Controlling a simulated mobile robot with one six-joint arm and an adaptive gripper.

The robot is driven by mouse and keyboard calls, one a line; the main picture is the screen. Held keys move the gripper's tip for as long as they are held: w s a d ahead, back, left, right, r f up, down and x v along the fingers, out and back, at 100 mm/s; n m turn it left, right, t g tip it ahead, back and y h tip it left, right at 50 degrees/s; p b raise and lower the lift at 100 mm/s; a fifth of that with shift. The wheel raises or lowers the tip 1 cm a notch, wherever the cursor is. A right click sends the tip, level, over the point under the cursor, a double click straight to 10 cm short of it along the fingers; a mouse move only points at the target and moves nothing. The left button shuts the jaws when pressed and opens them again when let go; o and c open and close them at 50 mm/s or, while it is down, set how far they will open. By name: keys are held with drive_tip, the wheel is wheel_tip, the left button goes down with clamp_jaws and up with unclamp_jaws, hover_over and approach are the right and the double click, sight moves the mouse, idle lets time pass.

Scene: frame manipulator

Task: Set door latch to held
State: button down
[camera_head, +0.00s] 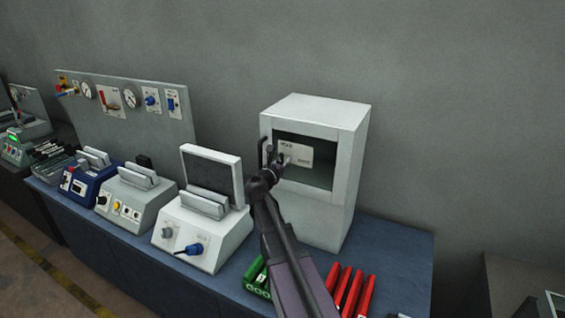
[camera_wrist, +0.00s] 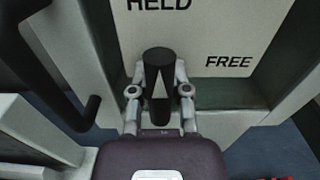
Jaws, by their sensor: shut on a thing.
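The door latch is a dark, round-ended knob (camera_wrist: 159,60) in the wrist view, in front of a pale plate (camera_wrist: 205,35) marked HELD at the top and FREE at the right. My gripper (camera_wrist: 160,85) has a finger on each side of the knob and is shut on it. In the head view my gripper (camera_head: 275,163) reaches the front of the white cabinet (camera_head: 345,180), and the plate (camera_head: 299,151) shows in its recess. The latch is mostly hidden there by my gripper.
A dark bar handle (camera_wrist: 60,75) stands close left of my gripper in the wrist view. A white device with a dark screen (camera_head: 212,170) is left of the cabinet. Red pieces (camera_head: 350,290) and a green rack (camera_head: 256,280) lie on the blue bench (camera_head: 398,265) near my arm.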

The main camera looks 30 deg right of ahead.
drive_tip(key=shift+d+n, duration=0.1)
drive_tip(key=shift+n, duration=0.7)
drive_tip(key=c, duration=0.6)
unclamp_jaws()
drive_tip(key=shift+s, duration=0.1)
drive_tip(key=v, duration=1.2)
